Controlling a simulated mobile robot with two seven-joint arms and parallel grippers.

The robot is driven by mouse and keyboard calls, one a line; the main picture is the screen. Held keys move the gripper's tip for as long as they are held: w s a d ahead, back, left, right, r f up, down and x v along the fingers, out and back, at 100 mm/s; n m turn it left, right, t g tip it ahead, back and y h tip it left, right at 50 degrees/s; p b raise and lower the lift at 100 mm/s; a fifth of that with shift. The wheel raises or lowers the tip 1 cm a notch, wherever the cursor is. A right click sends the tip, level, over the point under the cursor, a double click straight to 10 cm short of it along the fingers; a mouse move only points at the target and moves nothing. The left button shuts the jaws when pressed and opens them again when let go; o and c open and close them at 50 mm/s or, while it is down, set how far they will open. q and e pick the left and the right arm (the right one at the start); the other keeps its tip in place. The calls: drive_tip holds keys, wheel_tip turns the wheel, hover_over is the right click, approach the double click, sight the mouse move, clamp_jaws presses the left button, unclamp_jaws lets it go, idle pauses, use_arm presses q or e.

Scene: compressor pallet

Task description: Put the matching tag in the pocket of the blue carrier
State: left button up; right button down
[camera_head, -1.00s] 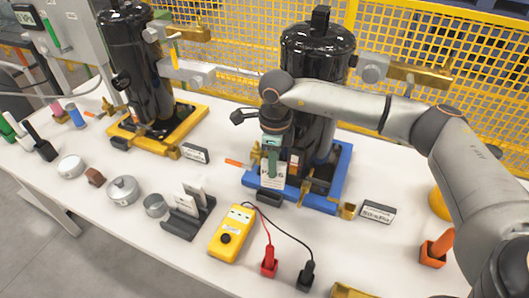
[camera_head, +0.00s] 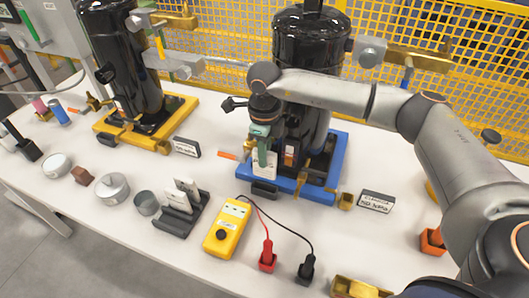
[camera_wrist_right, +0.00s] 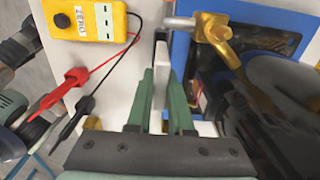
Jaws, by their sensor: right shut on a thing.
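My right gripper (camera_head: 263,152) is shut on a white tag (camera_head: 266,164), held upright at the front left of the blue carrier (camera_head: 318,193). In the right wrist view the tag (camera_wrist_right: 161,72) stands between the green fingers, beside the carrier's blue edge (camera_wrist_right: 180,55). A small dark pocket (camera_head: 264,190) sits at the carrier's front edge, just below the tag; I cannot tell whether the tag's lower edge is inside it. The tag's print is too small to read. A black compressor (camera_head: 312,65) stands on the carrier. My left gripper is not in view.
A dark rack (camera_head: 181,218) holds more white tags (camera_head: 184,190). A yellow meter (camera_head: 227,230) with red and black leads lies in front of the carrier. A label sign (camera_head: 377,201) stands to its right. A yellow carrier (camera_head: 180,112) with another compressor stands left; yellow mesh fencing (camera_head: 220,55) is behind.

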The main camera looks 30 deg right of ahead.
sight(264, 176)
drive_tip(key=shift+f+b, duration=0.45)
drive_tip(key=shift+f, duration=0.45)
wheel_tip(264, 176, down, 3)
drive_tip(key=shift+r+b, duration=0.15)
drive_tip(key=shift+b, duration=0.85)
drive_tip(key=shift+f+b, duration=0.6)
drive_tip(key=shift+f, duration=0.6)
use_arm(q)
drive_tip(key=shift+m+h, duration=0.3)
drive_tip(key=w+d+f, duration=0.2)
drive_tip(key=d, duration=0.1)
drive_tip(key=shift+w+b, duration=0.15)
drive_tip(key=shift+b, duration=0.15)
use_arm(e)
drive_tip(key=shift+f, duration=0.15)
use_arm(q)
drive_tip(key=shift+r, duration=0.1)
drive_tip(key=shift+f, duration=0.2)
use_arm(e)
drive_tip(key=shift+f, duration=0.15)
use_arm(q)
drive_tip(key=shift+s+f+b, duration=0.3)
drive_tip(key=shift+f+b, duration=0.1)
use_arm(e)
drive_tip(key=shift+f, duration=0.35)
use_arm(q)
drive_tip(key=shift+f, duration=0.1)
use_arm(e)
drive_tip(key=shift+f, duration=0.1)
